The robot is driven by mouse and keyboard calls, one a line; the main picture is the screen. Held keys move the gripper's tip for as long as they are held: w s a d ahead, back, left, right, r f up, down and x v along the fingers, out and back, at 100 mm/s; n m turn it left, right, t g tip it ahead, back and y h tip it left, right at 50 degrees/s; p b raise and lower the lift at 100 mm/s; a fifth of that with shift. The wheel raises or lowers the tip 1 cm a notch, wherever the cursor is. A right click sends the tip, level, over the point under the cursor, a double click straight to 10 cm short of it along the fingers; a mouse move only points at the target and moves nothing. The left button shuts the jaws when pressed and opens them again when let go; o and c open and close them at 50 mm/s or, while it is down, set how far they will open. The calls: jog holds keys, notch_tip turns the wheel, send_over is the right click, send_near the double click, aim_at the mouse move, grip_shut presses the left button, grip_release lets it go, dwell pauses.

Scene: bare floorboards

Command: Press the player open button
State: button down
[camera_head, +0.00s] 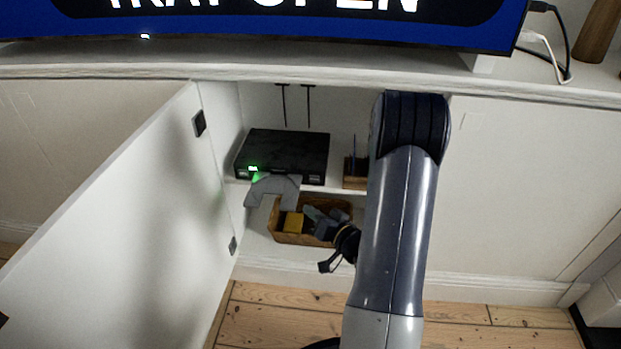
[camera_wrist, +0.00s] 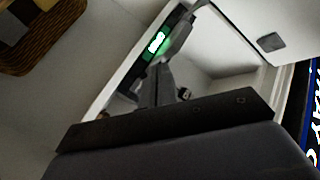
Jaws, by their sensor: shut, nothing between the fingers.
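The black player (camera_head: 290,150) sits on the shelf inside the open cabinet, its small green display (camera_head: 253,169) lit at the front left. A grey disc tray (camera_head: 275,184) with a curved notch sticks out of its front. The screen (camera_head: 180,24) above shows cut-off white letters that read as "TRAY OPEN". The wrist view shows the display (camera_wrist: 156,42) and tray (camera_wrist: 160,84) beyond the dark body of my gripper (camera_wrist: 165,122). My shut, empty gripper (camera_head: 320,222) appears below and right of the player, apart from the tray. Its fingertips are hard to make out. The open button cannot be made out.
A small brown box (camera_head: 355,172) is right of the player. The open white door (camera_head: 130,220) bounds the left. Bare floorboards (camera_head: 270,315) lie in front.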

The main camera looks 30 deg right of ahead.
jog(key=shift+w+d, duration=0.1)
jog(key=w+d+p, duration=0.1)
jog(key=w+d, duration=0.3)
jog(key=w, duration=0.3)
jog(key=shift+d, duration=0.4)
jog(key=shift+w, duration=0.1)
dwell(1.9)
jog(key=shift+w+d, duration=0.2)
jog(key=shift+w, duration=0.1)
jog(key=shift+w+d, duration=0.25)
jog(key=shift+w, duration=0.1)
dwell(0.6)
jog(key=shift+s+a, duration=0.45)
jog(key=shift+s, duration=0.25)
jog(key=shift+s+a, duration=0.7)
jog(key=shift+s, duration=0.35)
jog(key=shift+s+a, duration=0.7)
jog(key=shift+s, duration=0.35)
